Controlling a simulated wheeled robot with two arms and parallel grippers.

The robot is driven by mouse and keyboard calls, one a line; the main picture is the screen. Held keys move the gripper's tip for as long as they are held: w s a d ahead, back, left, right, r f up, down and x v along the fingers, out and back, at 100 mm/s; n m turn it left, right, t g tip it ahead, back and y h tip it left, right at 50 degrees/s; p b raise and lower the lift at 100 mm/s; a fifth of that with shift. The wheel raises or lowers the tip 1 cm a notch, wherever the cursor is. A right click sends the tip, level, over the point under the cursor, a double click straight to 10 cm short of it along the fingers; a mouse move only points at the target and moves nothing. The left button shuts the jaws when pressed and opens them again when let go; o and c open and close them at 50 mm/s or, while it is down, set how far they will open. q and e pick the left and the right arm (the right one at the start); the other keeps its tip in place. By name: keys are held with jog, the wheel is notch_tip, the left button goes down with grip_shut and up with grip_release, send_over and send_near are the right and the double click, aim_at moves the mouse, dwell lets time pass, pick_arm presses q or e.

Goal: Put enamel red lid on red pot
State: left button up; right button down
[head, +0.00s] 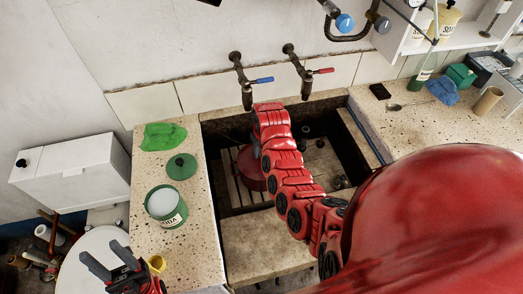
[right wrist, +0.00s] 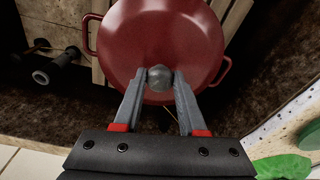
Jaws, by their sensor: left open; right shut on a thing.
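The red lid (right wrist: 168,45) is a round enamel disc with a dark grey knob (right wrist: 160,78). My right gripper (right wrist: 160,80) is shut on this knob, with one finger on each side. Two loop handles of the red pot (right wrist: 223,70) stick out past the lid's left and right sides in the right wrist view. The lid covers the pot's opening from this angle; I cannot tell whether it rests on the rim. In the head view the red shape (head: 250,168) sits in the trough, partly hidden by my right arm. My left gripper (head: 104,257) is open and empty at lower left.
The stone trough has wooden slats (head: 235,190) and dark walls; taps (head: 306,82) hang above its back edge. The left ledge holds a green cloth (head: 160,137), a green lid (head: 181,166) and an open soda tin (head: 166,206). A white box (head: 75,170) stands further left.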

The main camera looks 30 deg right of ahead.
grip_release()
dwell(0.6)
jog(key=shift+r, duration=0.1)
jog(key=shift+r+p, duration=0.7)
jog(key=shift+r, duration=0.55)
jog(key=shift+r+p, duration=0.75)
jog(key=shift+r, duration=1.45)
jog(key=shift+s+f, duration=0.1)
